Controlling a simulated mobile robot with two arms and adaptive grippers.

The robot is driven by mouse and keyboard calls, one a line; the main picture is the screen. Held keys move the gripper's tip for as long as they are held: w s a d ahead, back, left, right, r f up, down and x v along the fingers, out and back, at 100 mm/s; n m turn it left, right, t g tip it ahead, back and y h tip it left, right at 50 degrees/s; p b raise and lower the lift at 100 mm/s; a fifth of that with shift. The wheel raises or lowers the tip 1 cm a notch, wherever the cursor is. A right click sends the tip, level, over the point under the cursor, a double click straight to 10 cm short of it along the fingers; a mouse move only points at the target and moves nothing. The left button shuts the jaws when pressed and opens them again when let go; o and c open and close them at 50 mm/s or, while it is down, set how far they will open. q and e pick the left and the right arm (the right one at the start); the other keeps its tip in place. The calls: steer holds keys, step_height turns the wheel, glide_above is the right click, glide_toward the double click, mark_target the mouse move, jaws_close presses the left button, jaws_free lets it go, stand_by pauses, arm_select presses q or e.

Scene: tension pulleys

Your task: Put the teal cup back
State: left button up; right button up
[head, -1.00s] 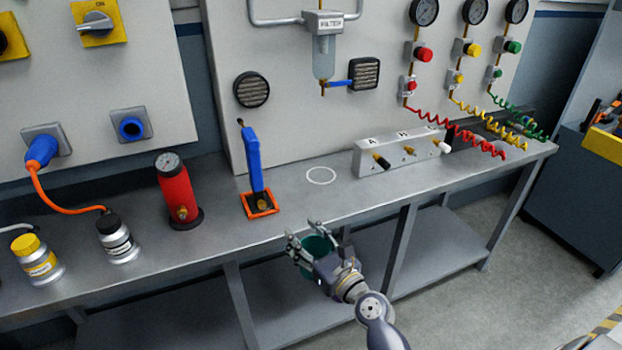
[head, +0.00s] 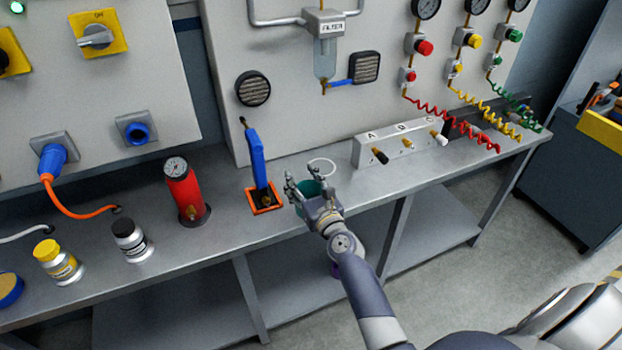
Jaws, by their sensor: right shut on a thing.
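The teal cup (head: 309,188) is in my right gripper (head: 303,188), mostly hidden behind its fingers. The gripper is shut on the cup and holds it over the front part of the grey workbench (head: 222,245). A white ring marking (head: 322,166) lies on the bench top just behind and to the right of the cup. My left gripper is not in the head view.
Left of the cup stand a blue lever in an orange-framed slot (head: 258,165), a red cylinder with a gauge (head: 185,192) and small jars (head: 131,240). A grey block with several knobs (head: 400,145) stands right of the ring.

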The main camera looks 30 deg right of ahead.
steer(key=w+d+f+b, duration=0.1)
steer(key=w+b, duration=0.1)
steer(key=w+d+f+b, duration=0.3)
steer(key=w+d+b, duration=0.1)
steer(key=shift+d+f, duration=0.15)
steer(key=shift+s+b, duration=0.15)
steer(key=shift+b, duration=0.15)
steer(key=shift+f, duration=0.2)
steer(key=o, duration=1.4)
steer(key=shift+o, duration=0.2)
steer(key=shift+r, duration=0.1)
